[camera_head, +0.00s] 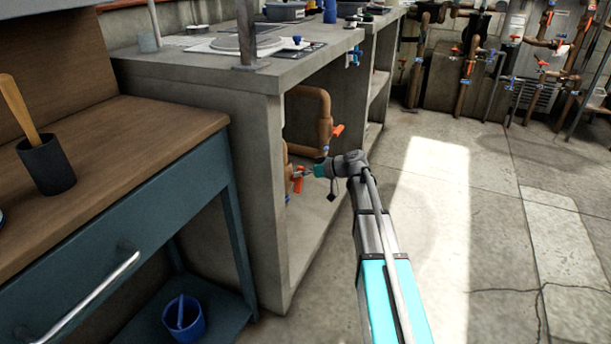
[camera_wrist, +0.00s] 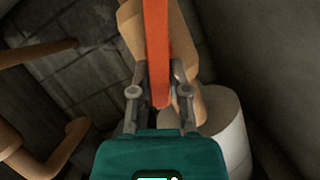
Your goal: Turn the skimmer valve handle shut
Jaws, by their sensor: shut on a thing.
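An orange valve handle (camera_wrist: 157,50) stands out toward the wrist camera, in front of a tan pipe (camera_wrist: 130,30). My gripper (camera_wrist: 160,95) is shut on the handle's near end, with one finger on each side of it. In the head view my gripper (camera_head: 305,172) reaches into the opening under the concrete counter, at an orange handle (camera_head: 298,181) on the brown pipework. A second orange handle (camera_head: 337,131) sits higher on the pipe (camera_head: 318,108). The valve body behind the held handle is mostly hidden. No label is readable on either handle.
The concrete counter's side wall (camera_head: 245,190) stands just left of my gripper. A wooden workbench (camera_head: 110,165) with a blue-green drawer is at the left. A white cylinder (camera_wrist: 226,130) lies close right of the fingers. The floor (camera_head: 480,220) on the right is open.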

